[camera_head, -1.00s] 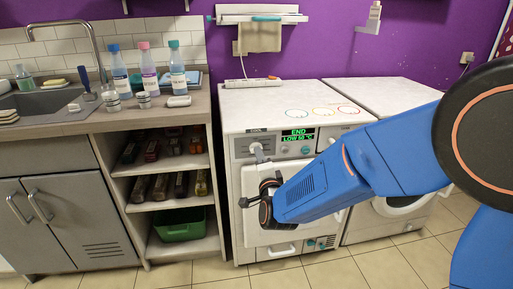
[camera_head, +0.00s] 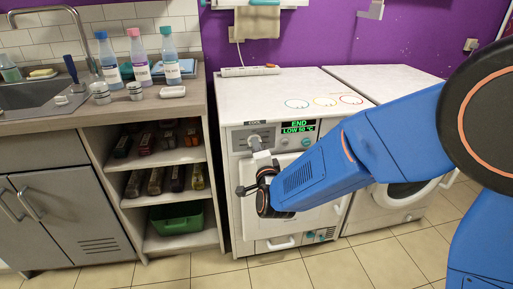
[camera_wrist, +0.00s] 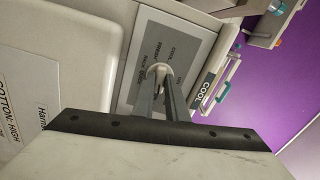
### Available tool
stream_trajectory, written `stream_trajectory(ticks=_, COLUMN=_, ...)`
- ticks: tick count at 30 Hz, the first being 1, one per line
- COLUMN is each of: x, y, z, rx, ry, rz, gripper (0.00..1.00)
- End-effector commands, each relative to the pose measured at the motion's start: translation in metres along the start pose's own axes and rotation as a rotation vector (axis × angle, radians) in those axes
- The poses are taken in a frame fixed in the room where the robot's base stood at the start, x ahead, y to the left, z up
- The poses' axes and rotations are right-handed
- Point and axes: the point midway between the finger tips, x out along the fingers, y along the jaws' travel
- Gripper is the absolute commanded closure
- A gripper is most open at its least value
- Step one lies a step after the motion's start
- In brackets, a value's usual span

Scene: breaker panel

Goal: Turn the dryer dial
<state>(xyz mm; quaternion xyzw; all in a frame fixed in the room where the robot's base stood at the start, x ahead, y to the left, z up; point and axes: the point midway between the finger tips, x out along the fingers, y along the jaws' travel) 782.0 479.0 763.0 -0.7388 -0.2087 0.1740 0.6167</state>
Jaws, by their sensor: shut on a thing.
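The dryer (camera_head: 232,185) is the white machine beside the shelves, with a lit green display reading END and LOW 50 °C. Its dial (camera_head: 255,140) sits at the left of the front panel, on a grey plate. In the wrist view the dial (camera_wrist: 158,70) shows at the tips of two long grey fingers, with printed words around it, partly hidden by the fingers. My gripper (camera_wrist: 160,82) is shut on the dial, coming up from below. In the head view my gripper (camera_head: 258,150) is small and reaches up to the dial.
A second white machine (camera_head: 360,85) stands to the right. At left are a counter (camera_head: 100,112) with bottles and a sink, and open shelves (camera_head: 160,158) with a green bin (camera_head: 178,222). A COOL label (camera_wrist: 202,87) is beside the dial.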

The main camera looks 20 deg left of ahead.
Motion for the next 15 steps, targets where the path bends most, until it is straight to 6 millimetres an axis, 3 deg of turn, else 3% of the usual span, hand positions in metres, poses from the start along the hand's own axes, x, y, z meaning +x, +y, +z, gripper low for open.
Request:
stream_trajectory(ticks=8, x=0.0, y=0.0006, z=-0.0001, rx=-0.088, ry=0.0, rz=0.001, gripper=1.0)
stream_trajectory(ticks=15, x=-0.0001, y=0.0008, z=-0.0002, rx=-0.274, ry=0.0, rz=0.001, gripper=1.0)
